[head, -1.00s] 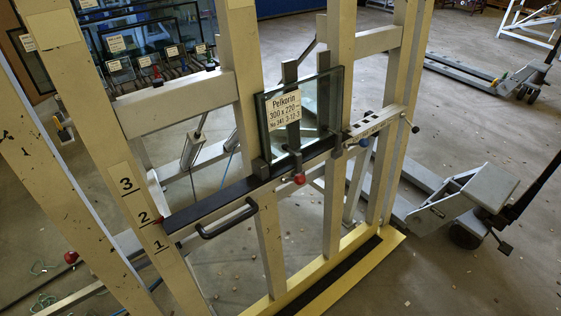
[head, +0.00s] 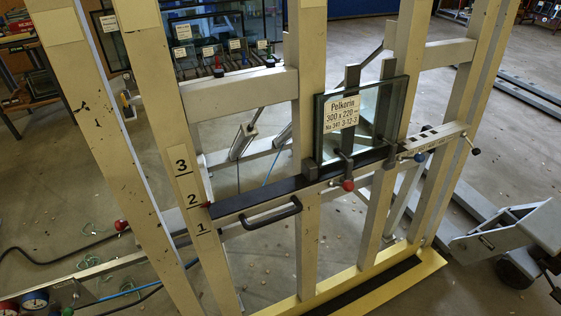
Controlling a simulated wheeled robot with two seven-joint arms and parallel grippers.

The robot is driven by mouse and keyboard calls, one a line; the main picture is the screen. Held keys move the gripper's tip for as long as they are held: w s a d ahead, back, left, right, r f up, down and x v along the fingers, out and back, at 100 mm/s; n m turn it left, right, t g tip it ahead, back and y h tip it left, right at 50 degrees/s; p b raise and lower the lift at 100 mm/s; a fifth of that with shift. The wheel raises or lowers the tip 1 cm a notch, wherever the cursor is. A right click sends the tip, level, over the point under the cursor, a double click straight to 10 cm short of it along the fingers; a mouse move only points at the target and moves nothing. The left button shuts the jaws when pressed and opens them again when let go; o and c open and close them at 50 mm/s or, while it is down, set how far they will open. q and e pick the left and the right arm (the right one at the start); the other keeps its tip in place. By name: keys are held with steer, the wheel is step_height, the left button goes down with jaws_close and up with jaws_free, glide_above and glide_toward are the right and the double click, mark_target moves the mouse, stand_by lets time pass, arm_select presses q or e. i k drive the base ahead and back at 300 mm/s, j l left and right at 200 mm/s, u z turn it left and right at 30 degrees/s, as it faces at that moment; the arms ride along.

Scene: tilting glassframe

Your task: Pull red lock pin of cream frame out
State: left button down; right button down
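The cream frame (head: 310,240) stands upright across the middle, with the numbers 3, 2 and 1 on its left post. Several red parts show: a red knob (head: 121,225) low between the left posts, a small red tip (head: 208,204) at number 2 beside the dark ledge, and a red ball knob (head: 348,185) below the glass pane (head: 385,110). I cannot tell for certain from this view which is the lock pin. The pane rests on the dark ledge (head: 255,197) with a label reading Pelkorin. Neither of my grippers is in view.
A black handle (head: 272,214) sticks out from the ledge. A grey pallet truck (head: 503,232) stands at the right. Round gauges (head: 35,299) are at the lower left, near hoses on the floor. Racked glass panes (head: 215,40) stand behind the frame.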

mark_target(120, 224)
steer(key=u, duration=1.35)
